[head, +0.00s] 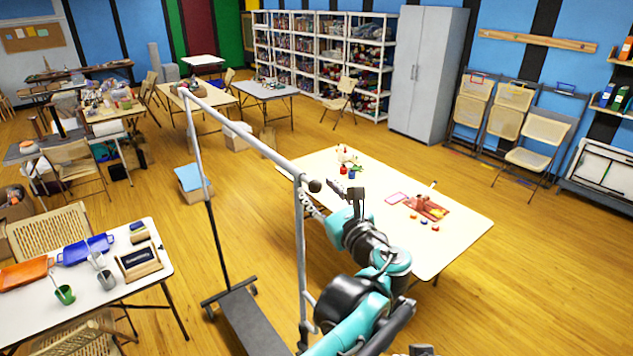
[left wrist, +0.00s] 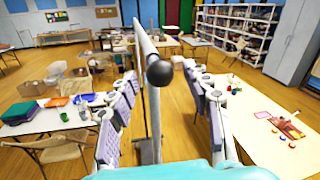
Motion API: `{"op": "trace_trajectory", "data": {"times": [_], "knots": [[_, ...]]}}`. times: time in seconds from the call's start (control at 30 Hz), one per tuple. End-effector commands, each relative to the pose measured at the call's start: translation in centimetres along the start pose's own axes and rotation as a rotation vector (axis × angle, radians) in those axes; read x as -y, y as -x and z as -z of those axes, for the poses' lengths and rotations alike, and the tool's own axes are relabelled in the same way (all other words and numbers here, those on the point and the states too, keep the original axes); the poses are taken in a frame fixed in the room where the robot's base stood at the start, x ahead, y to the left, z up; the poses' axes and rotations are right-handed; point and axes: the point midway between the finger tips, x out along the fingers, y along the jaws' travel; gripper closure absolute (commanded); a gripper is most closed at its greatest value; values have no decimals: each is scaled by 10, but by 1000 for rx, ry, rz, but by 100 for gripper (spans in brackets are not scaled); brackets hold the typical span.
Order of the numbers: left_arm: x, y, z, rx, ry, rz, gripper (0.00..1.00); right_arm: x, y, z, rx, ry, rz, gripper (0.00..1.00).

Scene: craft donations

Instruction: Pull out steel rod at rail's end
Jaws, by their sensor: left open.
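A grey steel rail (head: 245,146) tops a wheeled rack and ends in a round black knob (head: 314,186). In the left wrist view the rail (left wrist: 145,40) runs away from me, with the black knob (left wrist: 159,73) at its near end. My left gripper (head: 337,193) is open at the rail's end, close to the knob. In the left wrist view the knob shows between its two spread padded fingers, with a gap on both sides. Nothing is held. A separate steel rod inside the rail cannot be made out.
The rack's upright (head: 301,250) and dark base (head: 250,318) stand left of my arm. A cream table (head: 455,215) with small craft items lies under and beyond it. A white table (head: 90,305) with trays and cups stands at left. Open wooden floor lies between.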

Motion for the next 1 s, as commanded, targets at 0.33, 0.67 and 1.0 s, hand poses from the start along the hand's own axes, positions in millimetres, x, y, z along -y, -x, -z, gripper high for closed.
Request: {"op": "trace_trajectory", "data": {"times": [0.33, 0.67, 1.0], "knots": [[0, -24, 0, -1, 1, 1, 51, 0, 4, 3, 0, 0, 0, 100], [0, -24, 0, -1, 2, 1, 96, 0, 4, 3, 0, 0, 0, 100], [0, -23, 0, -1, 2, 1, 100, 0, 4, 3, 0, 0, 0, 100]]}}
